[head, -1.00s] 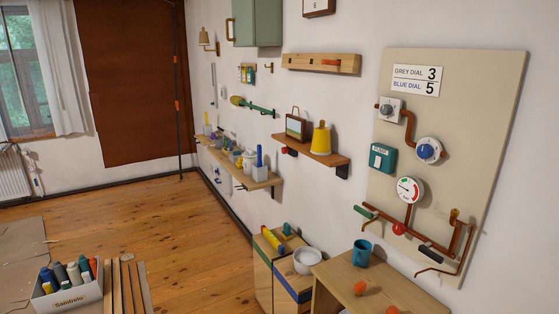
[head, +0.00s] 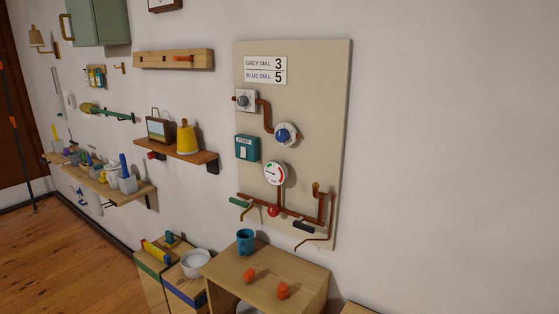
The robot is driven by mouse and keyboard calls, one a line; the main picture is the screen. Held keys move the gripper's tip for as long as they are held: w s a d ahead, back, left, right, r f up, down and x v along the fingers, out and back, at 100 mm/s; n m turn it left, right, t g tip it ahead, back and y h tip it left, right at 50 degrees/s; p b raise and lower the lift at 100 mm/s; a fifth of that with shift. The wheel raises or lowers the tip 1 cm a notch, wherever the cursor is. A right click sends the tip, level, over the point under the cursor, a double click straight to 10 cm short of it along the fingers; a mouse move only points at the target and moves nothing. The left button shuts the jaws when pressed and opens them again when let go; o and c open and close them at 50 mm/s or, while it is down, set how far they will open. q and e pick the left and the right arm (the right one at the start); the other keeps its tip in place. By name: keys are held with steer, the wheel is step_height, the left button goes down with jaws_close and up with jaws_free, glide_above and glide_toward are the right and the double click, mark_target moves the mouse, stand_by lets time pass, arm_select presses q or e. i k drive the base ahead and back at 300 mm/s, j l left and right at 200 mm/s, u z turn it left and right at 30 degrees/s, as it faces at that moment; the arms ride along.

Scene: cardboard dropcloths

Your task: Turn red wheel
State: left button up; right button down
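A small red wheel (head: 273,211) sits on the copper pipe low on a beige wall panel (head: 322,80), just below a round white gauge (head: 275,173). The panel also carries a grey dial (head: 244,100), a blue dial (head: 286,134) and a teal pump box (head: 247,147). A sign (head: 265,69) reads grey dial 3, blue dial 5. A green-handled lever (head: 239,202) is left of the wheel, and a black-handled one (head: 304,227) is right of it. Neither gripper is in view.
A wooden cabinet (head: 262,258) below the panel bears a teal mug (head: 245,241) and two orange objects (head: 266,283). A white bowl (head: 195,263) stands to its left. Wall shelves (head: 186,149) jut out left of the panel. The wall to the right is bare.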

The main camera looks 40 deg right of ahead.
mark_target(274, 211)
steer(key=i+z, duration=0.1)
steer(key=z, duration=0.9)
steer(key=i+j+z, duration=0.3)
steer(key=j+z, duration=0.25)
steer(key=j, duration=0.15)
steer(key=i+j+z, duration=0.3)
steer(key=j, duration=0.15)
steer(key=j+z, duration=0.25)
steer(key=j, duration=0.15)
steer(key=j+z, duration=0.3)
steer(key=j, duration=0.15)
